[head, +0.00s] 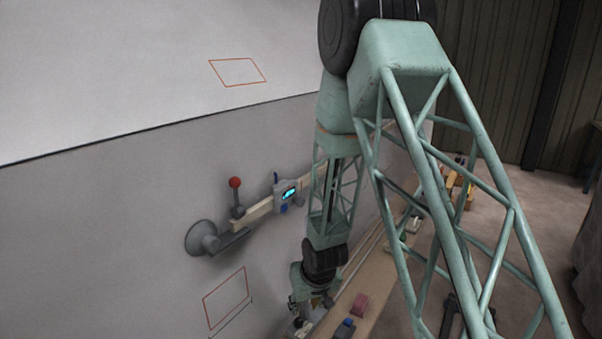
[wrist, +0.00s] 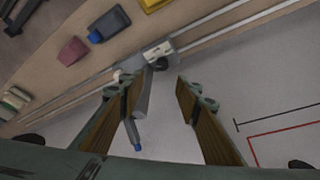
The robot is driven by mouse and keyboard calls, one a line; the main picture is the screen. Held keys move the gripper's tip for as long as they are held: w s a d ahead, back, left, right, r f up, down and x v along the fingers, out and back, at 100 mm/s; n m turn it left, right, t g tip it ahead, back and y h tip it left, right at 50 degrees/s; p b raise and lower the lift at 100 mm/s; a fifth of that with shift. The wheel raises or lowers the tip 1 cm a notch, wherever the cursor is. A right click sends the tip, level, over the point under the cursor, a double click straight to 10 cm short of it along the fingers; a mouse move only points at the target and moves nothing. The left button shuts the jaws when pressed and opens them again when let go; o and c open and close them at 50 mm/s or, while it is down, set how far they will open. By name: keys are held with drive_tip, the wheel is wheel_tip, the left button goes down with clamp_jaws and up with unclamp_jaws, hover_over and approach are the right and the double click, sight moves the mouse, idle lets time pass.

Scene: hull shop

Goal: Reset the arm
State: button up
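My green lattice arm reaches up, over and down along the grey wall in the head view. My gripper (head: 308,306) hangs at its lower end, close to the wall and beside the wooden shelf (head: 366,312). In the wrist view my gripper (wrist: 157,82) is open, with brown pads on both fingers set well apart. A grey tool with a blue tip (wrist: 136,134) shows in the gap, nearer the left finger and partly hidden by it. I see no contact with either pad. The tool's upper end is near a pale block on a metal rail (wrist: 158,52).
A red block (wrist: 72,51), a blue-ended block (wrist: 108,25) and a yellow block lie on the shelf. On the wall are a red-knobbed lever (head: 236,190), a grey round mount (head: 202,238), a small device with a lit screen (head: 287,195) and red outlined quadrilaterals.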

drive_tip(key=s+d+r+m, duration=0.1)
drive_tip(key=s+d+r, duration=0.3)
drive_tip(key=r, duration=0.5)
drive_tip(key=s+d+r+h, duration=0.1)
drive_tip(key=s+d+r, duration=0.35)
drive_tip(key=r, duration=0.55)
drive_tip(key=s+d+r+m, duration=0.1)
drive_tip(key=s+d+r, duration=0.35)
drive_tip(key=r, duration=0.45)
drive_tip(key=s+d+r, duration=0.2)
drive_tip(key=s+r, duration=0.3)
drive_tip(key=s, duration=0.5)
drive_tip(key=s+d+r+m, duration=0.1)
drive_tip(key=s+r, duration=0.4)
drive_tip(key=s, duration=0.6)
drive_tip(key=s+d+r, duration=0.3)
drive_tip(key=s+r, duration=0.2)
drive_tip(key=s, duration=0.5)
drive_tip(key=shift+s+d+m, duration=0.35)
drive_tip(key=shift+s+m, duration=0.05)
